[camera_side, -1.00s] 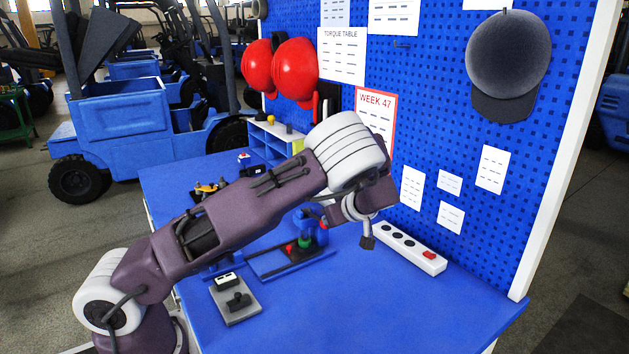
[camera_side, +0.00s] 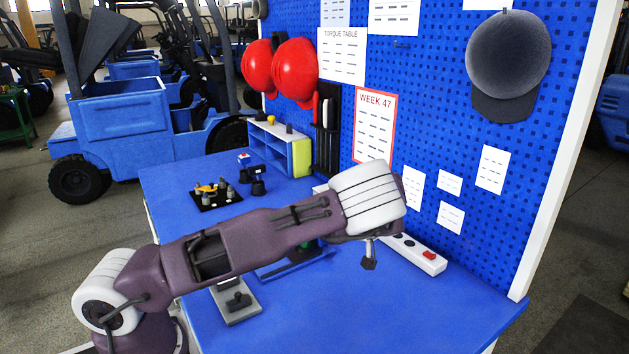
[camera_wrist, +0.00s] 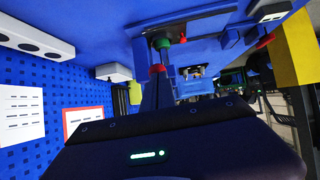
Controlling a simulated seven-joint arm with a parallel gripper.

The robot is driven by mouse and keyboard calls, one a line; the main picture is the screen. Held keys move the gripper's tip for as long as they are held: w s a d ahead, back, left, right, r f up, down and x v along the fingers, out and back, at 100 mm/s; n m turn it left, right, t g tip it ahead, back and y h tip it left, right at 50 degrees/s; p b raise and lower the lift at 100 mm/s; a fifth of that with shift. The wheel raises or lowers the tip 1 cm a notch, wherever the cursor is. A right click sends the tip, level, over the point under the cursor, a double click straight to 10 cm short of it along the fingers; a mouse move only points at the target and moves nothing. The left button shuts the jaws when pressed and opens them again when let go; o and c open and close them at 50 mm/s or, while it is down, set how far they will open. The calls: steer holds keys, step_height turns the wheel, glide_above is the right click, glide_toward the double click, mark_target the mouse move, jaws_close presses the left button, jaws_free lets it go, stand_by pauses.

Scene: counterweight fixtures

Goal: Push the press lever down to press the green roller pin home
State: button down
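In the side view my arm covers most of the press fixture; only part of its blue base (camera_side: 290,268) and a bit of green (camera_side: 307,245) show below the arm. In the wrist view the green roller pin (camera_wrist: 162,43) stands on the fixture, with a small red part (camera_wrist: 183,40) beside it. A red knob (camera_wrist: 158,68), seemingly on the press lever, lies at the tip of my gripper (camera_wrist: 157,78). The gripper shows as one dark tapering shape, so finger spacing and contact with the knob are unclear.
A grey block with a black knob (camera_side: 238,301) sits at the front. A white power strip (camera_side: 427,258) lies along the pegboard. A black tray of small parts (camera_side: 214,197) and an organizer (camera_side: 282,148) stand toward the back. The right side of the bench is clear.

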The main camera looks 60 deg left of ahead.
steer(key=shift+s+f, duration=0.1)
steer(key=shift+f, duration=0.1)
steer(key=r+v, duration=0.1)
steer(key=v, duration=1.2)
steer(key=shift+s+r, duration=0.25)
steer(key=shift+r, duration=0.05)
steer(key=shift+s+a, duration=0.1)
steer(key=shift+a, duration=0.1)
steer(key=s+d+r+m+t+h, duration=0.1)
steer(key=s+d+r+m+h, duration=0.2)
steer(key=s+m, duration=0.3)
steer(key=s+d+r+m+t+h, duration=0.2)
steer(key=s+d+r+m+h, duration=0.1)
steer(key=s, duration=1)
steer(key=s+d+r+m+t+h, duration=0.1)
steer(key=s+d+r+m+h, duration=0.2)
steer(key=s+r+m+h, duration=0.2)
steer(key=s+m, duration=0.3)
steer(key=s, duration=0.2)
steer(key=shift+s+d+m+t, duration=0.15)
steer(key=shift+d+m+t, duration=0.15)
steer(key=shift+d, duration=0.05)
